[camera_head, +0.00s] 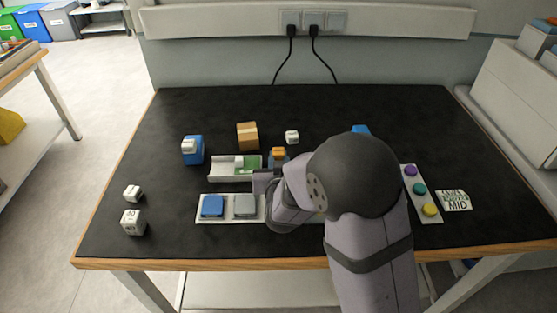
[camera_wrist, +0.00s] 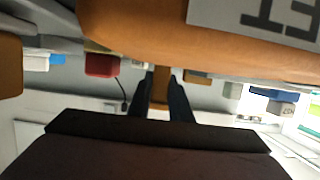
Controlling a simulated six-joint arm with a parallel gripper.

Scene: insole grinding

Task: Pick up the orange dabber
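A small block with an orange top (camera_head: 278,152) stands near the middle of the table in the head view, and it looks like the orange dabber. My gripper (camera_head: 263,182) is low, just in front of it and slightly left, partly hidden by my arm. In the wrist view the two dark fingers of my gripper (camera_wrist: 162,100) point ahead. An orange-brown upright piece (camera_wrist: 161,85) shows between them. I cannot tell whether the fingers touch it. A large orange surface (camera_wrist: 150,30) with a pale label fills the top of the wrist view.
A white tray with a green patch (camera_head: 235,175) lies left of my gripper. A pad holder (camera_head: 228,217) is in front. A brown box (camera_head: 247,135), a blue block (camera_head: 193,152) and several white cubes stand around. A strip of coloured buttons (camera_head: 419,190) is at right.

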